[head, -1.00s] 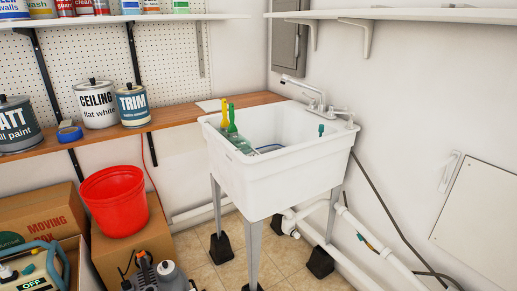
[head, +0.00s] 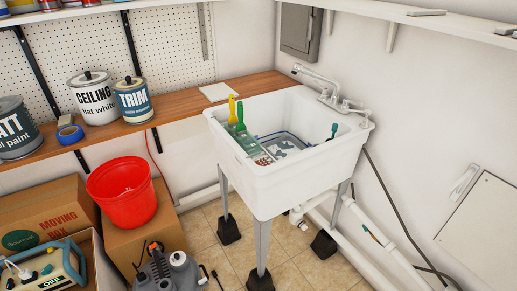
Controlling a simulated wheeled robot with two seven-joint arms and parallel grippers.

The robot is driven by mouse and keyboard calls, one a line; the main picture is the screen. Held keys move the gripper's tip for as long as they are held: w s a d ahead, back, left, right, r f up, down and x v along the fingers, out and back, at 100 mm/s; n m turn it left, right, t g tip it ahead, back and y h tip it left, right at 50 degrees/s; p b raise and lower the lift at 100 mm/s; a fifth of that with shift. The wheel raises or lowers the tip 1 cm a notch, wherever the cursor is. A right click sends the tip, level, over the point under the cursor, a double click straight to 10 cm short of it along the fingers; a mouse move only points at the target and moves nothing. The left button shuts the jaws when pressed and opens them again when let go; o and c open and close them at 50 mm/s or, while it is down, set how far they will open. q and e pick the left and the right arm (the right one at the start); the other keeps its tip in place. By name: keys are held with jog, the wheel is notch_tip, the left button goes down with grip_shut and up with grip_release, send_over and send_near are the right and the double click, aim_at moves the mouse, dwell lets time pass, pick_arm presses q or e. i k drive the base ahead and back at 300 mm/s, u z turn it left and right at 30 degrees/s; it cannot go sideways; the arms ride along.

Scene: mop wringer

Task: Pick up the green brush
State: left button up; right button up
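The green brush (head: 240,114) shows as a green handle standing up at the left rim of the white utility sink (head: 300,182). Its lower end is hard to make out. A yellow-handled tool (head: 232,108) stands right beside it on the left. Neither of my grippers shows in the head view.
Inside the sink are a blue-edged tray and small items, hard to tell apart. A faucet (head: 322,75) is at the sink's back. A red bucket (head: 122,193) stands on a box (head: 158,234) at left. Paint cans (head: 95,97) stand on the wooden shelf (head: 185,107).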

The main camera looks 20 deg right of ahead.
aim_at(241, 129)
jog(key=z, duration=0.35)
jog(key=i, duration=1.1)
jog(key=z, duration=0.75)
